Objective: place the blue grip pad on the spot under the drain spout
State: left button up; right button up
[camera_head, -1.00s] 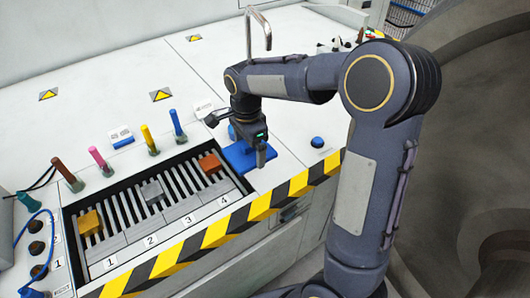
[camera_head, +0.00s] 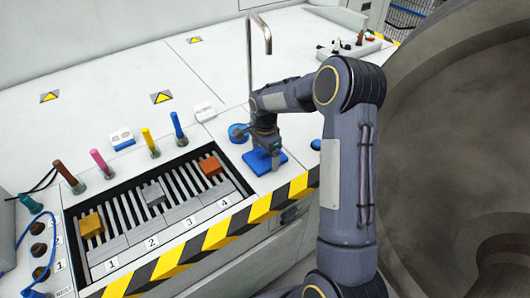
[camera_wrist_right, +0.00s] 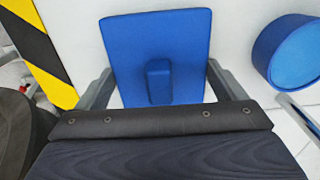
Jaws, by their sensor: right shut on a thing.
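The blue grip pad (camera_head: 256,165) is a flat blue square with a raised block in its middle, on or just above the white top right of the slotted tray. My right gripper (camera_head: 273,158) is over it, pointing down and shut on it. The pad also fills the upper middle of the right wrist view (camera_wrist_right: 158,40), with the gripper fingers (camera_wrist_right: 160,82) at either side. The drain spout (camera_head: 250,70) is a bent metal pipe standing behind the gripper. The spot under it is not clearly seen. My left gripper is not in view.
A round blue piece (camera_head: 238,132) is left of the gripper, and also in the right wrist view (camera_wrist_right: 292,50). The slotted tray (camera_head: 140,262) with metal blocks has a striped edge. Several coloured pegs (camera_head: 150,143) stand behind it. A blue button (camera_head: 316,144) is at the right.

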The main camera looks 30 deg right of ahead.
jog(key=o, duration=0.8)
jog(key=shift+f, duration=0.1)
jog(key=shift+r, duration=0.65)
notch_tip(320, 180, up, 7)
jog(key=shift+f, duration=0.2)
